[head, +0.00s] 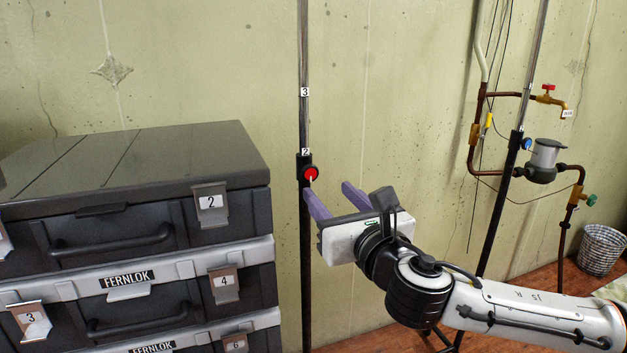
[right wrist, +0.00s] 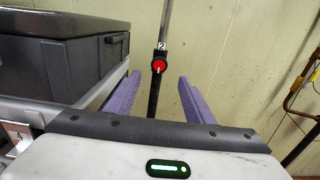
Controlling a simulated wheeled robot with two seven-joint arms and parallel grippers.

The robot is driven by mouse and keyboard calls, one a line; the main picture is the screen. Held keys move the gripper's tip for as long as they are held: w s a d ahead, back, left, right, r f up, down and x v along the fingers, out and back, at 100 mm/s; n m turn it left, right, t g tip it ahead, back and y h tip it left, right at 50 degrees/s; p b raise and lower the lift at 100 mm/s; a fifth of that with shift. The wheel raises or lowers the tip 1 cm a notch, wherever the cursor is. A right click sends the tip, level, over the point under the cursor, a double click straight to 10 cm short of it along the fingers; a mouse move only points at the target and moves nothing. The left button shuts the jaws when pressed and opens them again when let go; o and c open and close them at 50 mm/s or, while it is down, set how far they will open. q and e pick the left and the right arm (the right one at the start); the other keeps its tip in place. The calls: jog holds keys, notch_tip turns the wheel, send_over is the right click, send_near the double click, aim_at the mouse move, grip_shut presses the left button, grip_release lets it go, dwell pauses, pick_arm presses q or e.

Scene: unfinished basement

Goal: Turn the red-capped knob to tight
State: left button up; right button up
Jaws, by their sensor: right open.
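The red-capped knob (head: 311,174) is on a dark clamp on a vertical pole, just below the label "2". Its red face has a white pointer line, which looks near upright in the right wrist view (right wrist: 159,66). My right gripper (head: 326,196) is open, with two purple fingers. In the head view its fingertips are just below and to the right of the knob. In the right wrist view the knob shows between the fingers, beyond their tips, with nothing held. I cannot tell the exact gap in depth. My left gripper is not in view.
Stacked dark tool cases (head: 135,190) with numbered latches stand close to the left of the pole (head: 305,260). On the right are another pole with a blue knob (head: 526,143), brown pipes with a red-handled tap (head: 548,88), and a wire basket (head: 600,250). The wall is behind.

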aim_at(311, 174)
jog(key=x, duration=0.9)
jog(key=shift+w+a+f+b, duration=0.1)
jog(key=shift+b, duration=0.2)
jog(key=c, duration=1)
jog(key=shift+c, duration=0.2)
